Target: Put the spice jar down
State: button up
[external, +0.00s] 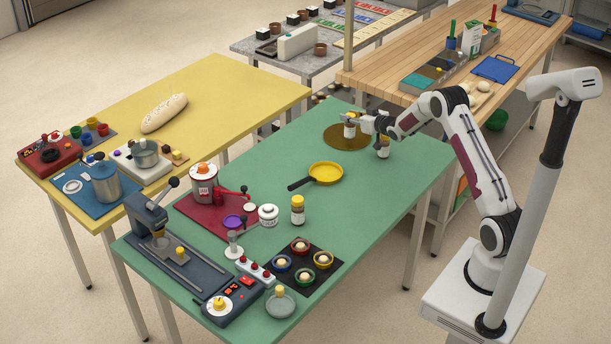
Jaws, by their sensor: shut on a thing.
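My gripper (349,117) is at the far end of the green table, shut on the spice jar (350,131). The jar is small, with a pale body, and looks upright. It is over the round brown mat (333,140). Whether its base touches the mat or hangs just above it cannot be told from this view. The gripper's fingers partly cover the jar's top.
A similar jar (383,149) stands at the mat's right, below my wrist. A yellow pan (326,172) is nearer the camera. A yellow-lidded jar (297,212) and a white canister (268,215) stand farther forward. The green table's right side (395,195) is clear.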

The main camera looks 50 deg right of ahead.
jog(key=shift+f, duration=0.8)
jog(key=o, duration=1.1)
jog(key=shift+f, duration=0.15)
jog(key=shift+o, duration=0.2)
jog(key=shift+r, duration=0.2)
jog(key=v, duration=1.2)
jog(key=shift+a, duration=0.1)
